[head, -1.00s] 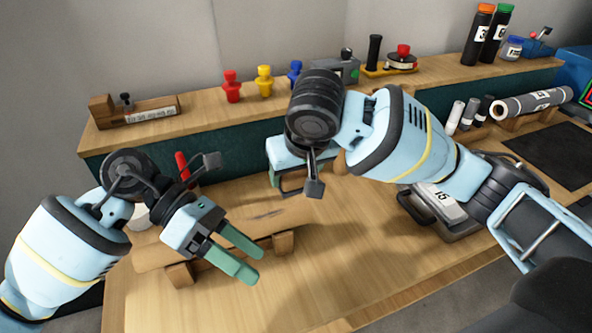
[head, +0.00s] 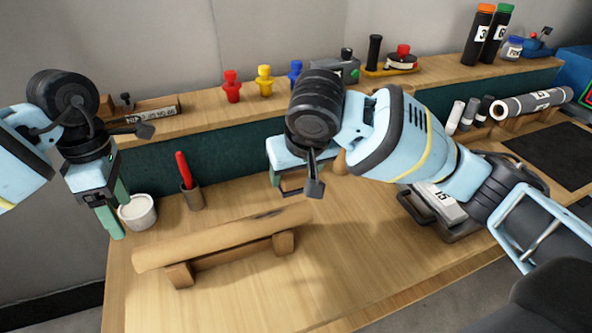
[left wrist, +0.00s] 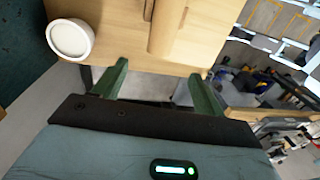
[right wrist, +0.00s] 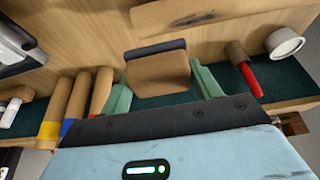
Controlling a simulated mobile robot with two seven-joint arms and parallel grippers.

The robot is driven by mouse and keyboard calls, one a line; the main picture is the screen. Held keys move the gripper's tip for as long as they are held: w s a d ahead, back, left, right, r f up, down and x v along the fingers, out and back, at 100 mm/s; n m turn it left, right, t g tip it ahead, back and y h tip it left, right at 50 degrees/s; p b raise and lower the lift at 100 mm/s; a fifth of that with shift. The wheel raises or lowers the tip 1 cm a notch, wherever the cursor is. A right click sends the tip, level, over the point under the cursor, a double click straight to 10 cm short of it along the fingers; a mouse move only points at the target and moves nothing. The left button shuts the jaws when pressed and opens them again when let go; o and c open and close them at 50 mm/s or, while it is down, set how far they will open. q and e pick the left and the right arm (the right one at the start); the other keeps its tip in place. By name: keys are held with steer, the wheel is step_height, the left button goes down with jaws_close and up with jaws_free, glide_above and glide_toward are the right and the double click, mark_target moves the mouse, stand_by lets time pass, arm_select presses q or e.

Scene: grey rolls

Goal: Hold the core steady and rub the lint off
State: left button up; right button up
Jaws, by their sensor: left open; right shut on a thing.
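The core (head: 225,235) is a long tan roll lying across a wooden cradle (head: 180,275) on the bench. A dark lint patch (head: 268,215) shows near its right end, and also in the right wrist view (right wrist: 195,18). My left gripper (head: 116,210) is open and empty, off the core's left end beside a white tub (head: 138,212); its fingers show apart in the left wrist view (left wrist: 158,72). My right gripper (right wrist: 160,76) is shut on a brown block (right wrist: 158,82) with a dark edge, apart from the core. In the head view my right arm partly hides that gripper.
A red-handled tool (head: 184,172) stands in a brown cup behind the core. Red (head: 232,86), yellow (head: 265,78) and blue pegs stand on the back shelf. A scale-like device marked 15 (head: 440,205) is at the right. Bench in front of the core is clear.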

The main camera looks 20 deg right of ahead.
mark_target(141, 250)
arm_select(q)
steer(key=shift+s+f, duration=0.25)
steer(key=shift+f, duration=1.75)
steer(key=shift+s+f, duration=0.3)
steer(key=shift+f, duration=1.65)
steer(key=shift+s+f, duration=0.25)
steer(key=shift+f, duration=1.75)
steer(key=c, duration=1.1)
